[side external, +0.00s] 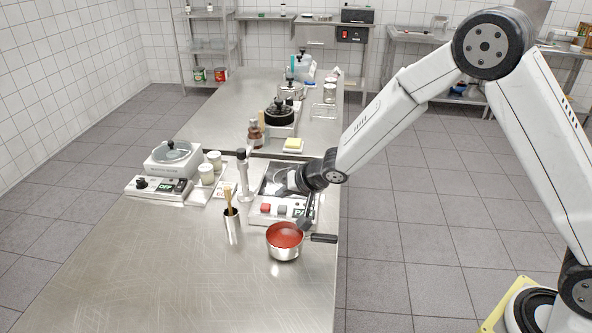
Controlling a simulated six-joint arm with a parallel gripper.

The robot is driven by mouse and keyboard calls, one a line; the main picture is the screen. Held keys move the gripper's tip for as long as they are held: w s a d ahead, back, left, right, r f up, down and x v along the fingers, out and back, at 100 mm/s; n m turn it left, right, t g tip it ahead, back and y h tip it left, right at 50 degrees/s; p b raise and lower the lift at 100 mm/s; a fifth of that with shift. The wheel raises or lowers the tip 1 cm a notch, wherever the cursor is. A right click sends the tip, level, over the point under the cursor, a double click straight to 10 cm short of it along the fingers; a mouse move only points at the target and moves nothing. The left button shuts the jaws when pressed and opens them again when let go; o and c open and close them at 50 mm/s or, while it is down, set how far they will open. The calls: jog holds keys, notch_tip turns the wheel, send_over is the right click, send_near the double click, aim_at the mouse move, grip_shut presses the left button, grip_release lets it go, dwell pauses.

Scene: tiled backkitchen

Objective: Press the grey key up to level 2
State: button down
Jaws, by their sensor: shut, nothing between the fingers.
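The appliance (256,218) stands near the right edge of the steel table, with a row of controls on its front. A red key (265,209) is at the left of the row and the grey key (281,210) is beside it. Right of them is a small display (299,211) with green characters, partly hidden; I cannot read a level. My gripper (304,224) is shut and empty, pointing down in front of the panel's right end, right of the grey key. I cannot tell whether it touches anything.
A saucepan (285,254) with red contents stands just in front of the gripper, its dark handle (323,238) pointing right. A metal cup (232,228) with a wooden tool and a tall hand tool (243,178) stand to the left. Another appliance (158,190) shows OFF. The front left table is clear.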

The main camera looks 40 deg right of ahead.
aim_at(278, 206)
jog(key=shift+f, duration=0.75)
jog(key=shift+f, duration=0.9)
dwell(2.6)
jog(key=shift+r, duration=0.1)
dwell(0.3)
jog(key=shift+r, duration=0.8)
jog(key=shift+r, duration=0.1)
jog(key=shift+r, duration=2.4)
